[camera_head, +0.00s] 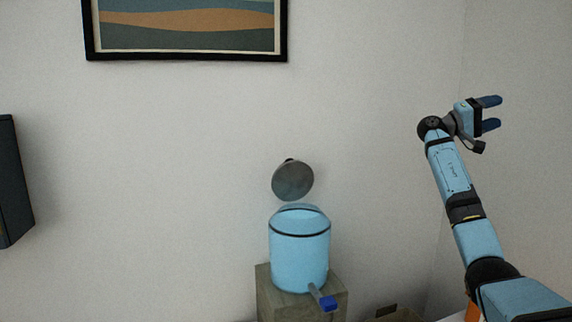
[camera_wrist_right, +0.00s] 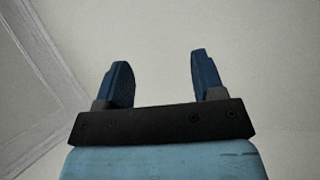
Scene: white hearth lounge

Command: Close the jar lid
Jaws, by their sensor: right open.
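A light blue jar (camera_head: 300,252) with a dark band near its top stands upright in the head view, low and right of centre. Its round grey lid (camera_head: 293,181) is raised above and behind the rim, tilted up. The link between lid and jar is hard to make out. My right gripper (camera_head: 491,113) is open and empty, up and to the right of the jar, well apart from it. In the right wrist view its two blue fingers (camera_wrist_right: 160,80) are spread with nothing between them. My left gripper is out of view.
The jar stands on a grey wooden block or stand (camera_head: 271,301). A blue-tipped piece (camera_head: 327,303) sticks out at the jar's lower front. A framed picture (camera_head: 188,28) hangs on the wall behind. A dark object (camera_head: 13,180) is at the left edge. The space between gripper and jar is clear.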

